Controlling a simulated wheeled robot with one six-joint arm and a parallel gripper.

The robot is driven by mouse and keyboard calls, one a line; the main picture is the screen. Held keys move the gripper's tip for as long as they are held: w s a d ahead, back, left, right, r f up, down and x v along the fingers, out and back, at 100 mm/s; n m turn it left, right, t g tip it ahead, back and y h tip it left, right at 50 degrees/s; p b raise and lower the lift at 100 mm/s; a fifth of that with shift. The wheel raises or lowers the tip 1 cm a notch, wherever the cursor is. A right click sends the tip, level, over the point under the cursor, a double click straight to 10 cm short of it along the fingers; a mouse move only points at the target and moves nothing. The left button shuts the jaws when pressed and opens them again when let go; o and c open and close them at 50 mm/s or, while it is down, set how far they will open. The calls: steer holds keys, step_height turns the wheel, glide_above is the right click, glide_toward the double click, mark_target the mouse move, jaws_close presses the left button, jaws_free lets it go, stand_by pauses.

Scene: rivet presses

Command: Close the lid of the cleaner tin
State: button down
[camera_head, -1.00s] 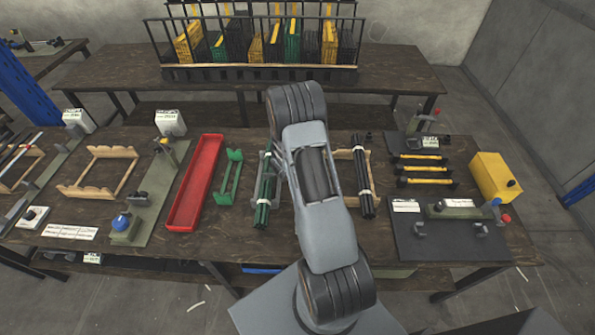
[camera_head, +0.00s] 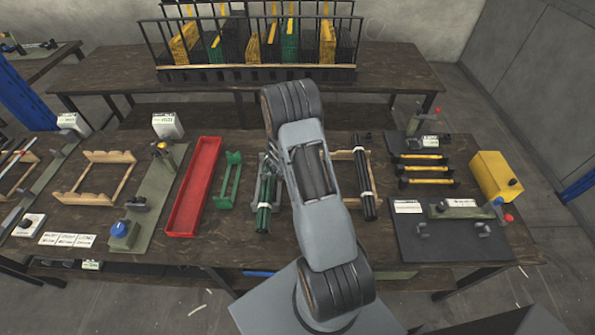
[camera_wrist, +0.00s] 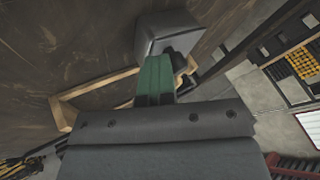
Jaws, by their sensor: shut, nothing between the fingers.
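I cannot pick out the cleaner tin or its lid for certain in the head view; my arm covers the middle of the bench. In the wrist view a smooth grey box-like body (camera_wrist: 168,32) stands just past my fingers, with a dark part at its right. I cannot tell whether it is the tin. My gripper (camera_wrist: 156,66) shows as green fingers close together, with nothing visible between them. Their tips are at or very near the grey body; contact cannot be made out. In the head view the gripper is hidden behind my arm.
A wooden frame (camera_wrist: 95,92) lies near the fingers in the wrist view. On the bench are a red tray (camera_head: 194,190), a green stand (camera_head: 229,180), bundled rods (camera_head: 364,178) and a yellow box (camera_head: 495,177). A rack with panels (camera_head: 258,74) stands on the bench behind.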

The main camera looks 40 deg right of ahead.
steer(key=shift+w+a+r, duration=0.15)
steer(key=shift+w+a, duration=0.2)
steer(key=shift+w, duration=0.05)
